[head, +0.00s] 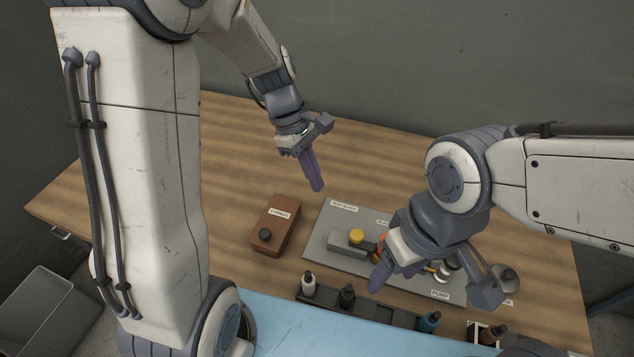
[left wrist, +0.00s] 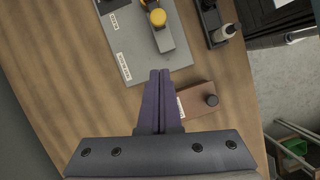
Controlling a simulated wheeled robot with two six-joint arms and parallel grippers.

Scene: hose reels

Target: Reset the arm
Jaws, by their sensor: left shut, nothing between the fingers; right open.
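My left gripper (head: 316,186) is shut and empty, held above the wooden table to the left of the grey board. Its closed purple fingers (left wrist: 160,75) also show in the left wrist view. My right gripper (head: 430,285) is open, above the front right part of the grey board (head: 322,237). It partly hides the fittings behind it. A yellow knob (head: 356,236) stands on a grey block on the board. A brown box (head: 273,226) with a black knob and a white label sits left of the board.
A dark rack (head: 375,312) along the front holds several bottles, including a white one (head: 308,283) and a teal one (head: 430,320). A small round grey thing (head: 508,275) is at the right. The wooden table (head: 110,185) is clear at the back left.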

